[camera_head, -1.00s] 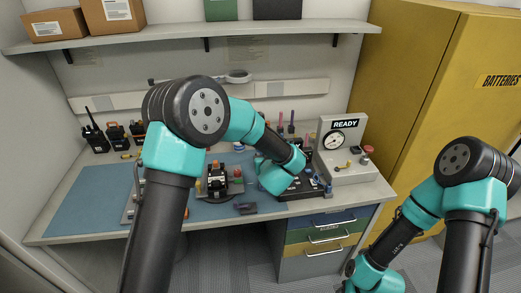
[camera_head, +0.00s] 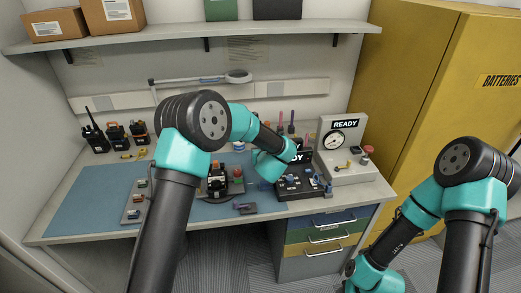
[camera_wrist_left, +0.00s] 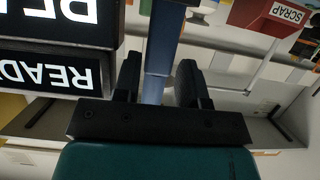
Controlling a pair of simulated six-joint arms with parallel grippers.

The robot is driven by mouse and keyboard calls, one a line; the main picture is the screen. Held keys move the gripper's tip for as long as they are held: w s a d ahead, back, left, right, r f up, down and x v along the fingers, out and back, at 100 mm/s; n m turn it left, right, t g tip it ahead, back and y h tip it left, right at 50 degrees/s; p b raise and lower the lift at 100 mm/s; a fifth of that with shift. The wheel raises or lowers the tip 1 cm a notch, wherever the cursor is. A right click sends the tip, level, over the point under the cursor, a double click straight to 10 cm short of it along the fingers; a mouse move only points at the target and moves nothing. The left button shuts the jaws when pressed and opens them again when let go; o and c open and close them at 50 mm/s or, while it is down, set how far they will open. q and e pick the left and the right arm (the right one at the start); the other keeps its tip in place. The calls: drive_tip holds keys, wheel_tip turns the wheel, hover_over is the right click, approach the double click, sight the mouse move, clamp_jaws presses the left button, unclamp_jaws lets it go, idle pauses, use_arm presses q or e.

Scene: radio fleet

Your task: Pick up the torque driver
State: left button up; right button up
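My left gripper (camera_wrist_left: 160,78) has its two black fingers apart in the left wrist view. A blue-grey bar (camera_wrist_left: 162,45) fills the gap between them; I cannot tell whether it is gripped or lies beyond them. In the head view the left gripper's fingers are hidden behind its teal wrist, above the bench near a black READY box (camera_head: 298,182). Upright tools with pink and purple handles (camera_head: 281,120) stand at the back of the bench; I cannot tell which is the torque driver. My right arm hangs low at the right, its fingers out of frame.
A gauge station with a READY sign (camera_head: 345,124) stands at the bench's right end. Radios (camera_head: 116,134) stand at back left. A blue mat (camera_head: 85,205) is largely clear at left. A red SCRAP bin (camera_wrist_left: 275,15) shows in the left wrist view. A lamp arm (camera_head: 200,79) crosses behind.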

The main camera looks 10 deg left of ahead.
use_arm(q)
drive_tip(key=shift+x, duration=1.1)
clamp_jaws()
